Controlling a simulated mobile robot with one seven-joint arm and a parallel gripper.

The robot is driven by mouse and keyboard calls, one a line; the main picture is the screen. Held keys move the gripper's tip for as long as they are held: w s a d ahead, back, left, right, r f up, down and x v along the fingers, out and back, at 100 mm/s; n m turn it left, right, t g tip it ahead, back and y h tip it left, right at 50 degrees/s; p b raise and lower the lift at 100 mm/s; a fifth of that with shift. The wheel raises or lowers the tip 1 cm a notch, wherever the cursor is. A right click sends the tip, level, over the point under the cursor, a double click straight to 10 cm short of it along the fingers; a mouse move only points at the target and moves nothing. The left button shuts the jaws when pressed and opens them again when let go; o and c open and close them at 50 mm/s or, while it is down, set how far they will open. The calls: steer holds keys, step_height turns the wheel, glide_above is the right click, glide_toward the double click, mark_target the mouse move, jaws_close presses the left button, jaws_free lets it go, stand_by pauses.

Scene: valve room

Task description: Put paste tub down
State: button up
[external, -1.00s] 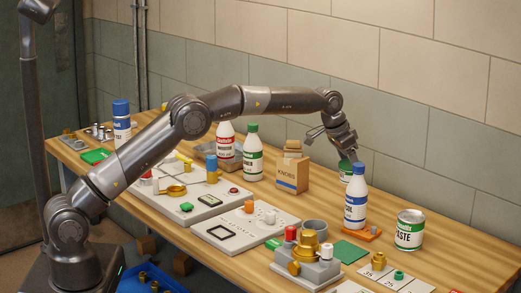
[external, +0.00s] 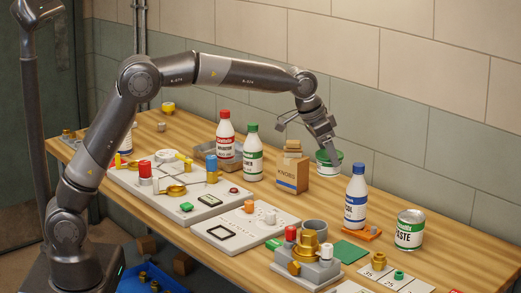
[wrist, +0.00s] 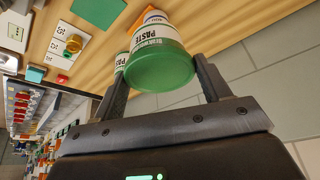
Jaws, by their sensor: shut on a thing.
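The paste tub (external: 328,165) is white with a green lid and stands out near the back of the workbench, right of the knobs box. In the wrist view the tub (wrist: 160,62) sits between the two fingers of my gripper (wrist: 165,75), its green end facing the camera and "PASTE" on its label. My gripper (external: 326,148) is shut on it from above in the external view. I cannot tell whether the tub's base touches the bench. A larger paste can (external: 409,231) stands upright at the right of the bench.
A blue-capped bottle (external: 356,198) stands on an orange pad, right of and nearer than the tub. The knobs box (external: 292,172) is close on the left. The wall (external: 390,130) rises behind. Bare wood shows between tub and bottle.

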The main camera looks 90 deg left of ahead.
steer(key=s+d+f+m, duration=0.1)
steer(key=s+d, duration=0.3)
steer(key=d, duration=0.3)
steer(key=s+d+m+h, duration=0.1)
steer(key=s+d, duration=0.3)
steer(key=d, duration=0.3)
steer(key=s+d+f+m, duration=0.1)
steer(key=s+d, duration=0.3)
steer(key=d, duration=0.3)
steer(key=s+d+f+m+h, duration=0.1)
steer(key=s+d+f, duration=0.1)
steer(key=s, duration=0.4)
steer(key=s+d+f+m, duration=0.1)
steer(key=s+d+f, duration=0.15)
steer(key=s, duration=0.35)
steer(key=shift+w+a+f, duration=0.75)
steer(key=shift+a+f, duration=0.95)
steer(key=shift+f, duration=0.15)
steer(key=shift+w+a+f, duration=0.8)
steer(key=shift+a+f, duration=0.95)
steer(key=shift+f, duration=0.15)
steer(key=shift+w+a+f, duration=0.75)
steer(key=shift+a+f, duration=0.95)
steer(key=shift+f, duration=0.15)
steer(key=shift+f, duration=0.2)
steer(key=o, duration=1.1)
